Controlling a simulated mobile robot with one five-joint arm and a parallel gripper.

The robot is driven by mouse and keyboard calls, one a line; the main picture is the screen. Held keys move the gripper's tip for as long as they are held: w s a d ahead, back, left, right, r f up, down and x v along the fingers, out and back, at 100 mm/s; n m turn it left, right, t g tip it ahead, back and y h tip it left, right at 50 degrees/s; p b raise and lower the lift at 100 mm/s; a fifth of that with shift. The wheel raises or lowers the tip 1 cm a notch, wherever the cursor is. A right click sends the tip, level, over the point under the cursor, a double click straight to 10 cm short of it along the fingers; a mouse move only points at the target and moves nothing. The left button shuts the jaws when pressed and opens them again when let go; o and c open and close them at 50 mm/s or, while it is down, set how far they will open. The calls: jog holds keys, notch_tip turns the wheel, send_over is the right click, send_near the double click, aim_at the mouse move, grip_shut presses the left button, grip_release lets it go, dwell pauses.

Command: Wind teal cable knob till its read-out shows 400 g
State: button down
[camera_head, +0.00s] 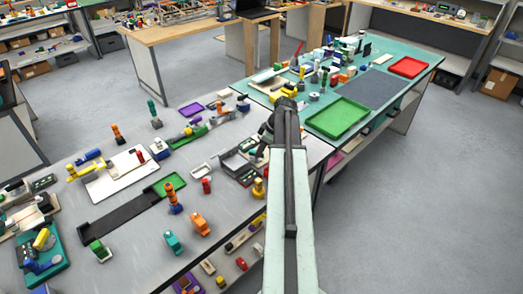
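My pale arm reaches from the bottom edge up to the near table's right end. My dark gripper (266,134) is at its far end, small and partly hidden by the arm. I cannot tell whether its fingers are open or shut, or whether it touches anything. Several small devices stand around it. I cannot pick out the teal cable knob for sure. Teal pieces in view are an upright teal handle (153,108) at the near table's back and a teal block (173,242) at its front. No read-out figure is legible.
The grey near table (140,222) is crowded with a white board (114,176), a black strip (121,215), an orange block (200,223) and a teal base (42,262). The adjoining green-topped table holds a green tray (337,118) and a red tray (408,67). Floor at right is clear.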

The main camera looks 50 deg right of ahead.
jog(key=shift+d, duration=0.1)
jog(key=shift+m, duration=0.3)
